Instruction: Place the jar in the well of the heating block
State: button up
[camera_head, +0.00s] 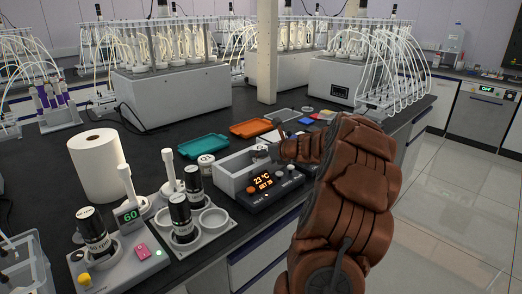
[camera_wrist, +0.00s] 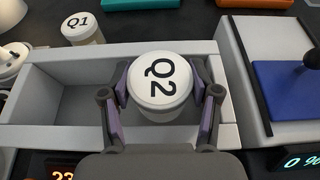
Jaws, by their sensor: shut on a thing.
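The jar (camera_wrist: 160,84) has a white lid marked Q2 and sits between the two fingers of my gripper (camera_wrist: 162,92), which is shut on it. The heating block (camera_wrist: 50,137) is a pale grey box below it. Its left well is open and empty; the jar is over or in the right-hand part, and I cannot tell how deep it is. In the head view the heating block (camera_head: 226,181) stands behind a dark control unit reading 23 °C, set 35. My brown arm hides much of the gripper there.
A second jar (camera_wrist: 82,27) marked Q1 stands behind the block's left end. A device with a blue pad (camera_wrist: 288,88) is close on the right. A teal tray (camera_head: 203,146) and an orange tray (camera_head: 250,128) lie behind. A paper roll (camera_head: 98,165) stands at left.

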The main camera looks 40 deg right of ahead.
jog(key=o, duration=1.2)
jog(key=shift+o, duration=0.2)
jog(key=shift+r, duration=0.15)
jog(key=shift+r, duration=0.4)
jog(key=shift+s+r, duration=0.25)
jog(key=shift+r, duration=0.05)
jog(key=v, duration=1.1)
jog(key=shift+s, duration=0.25)
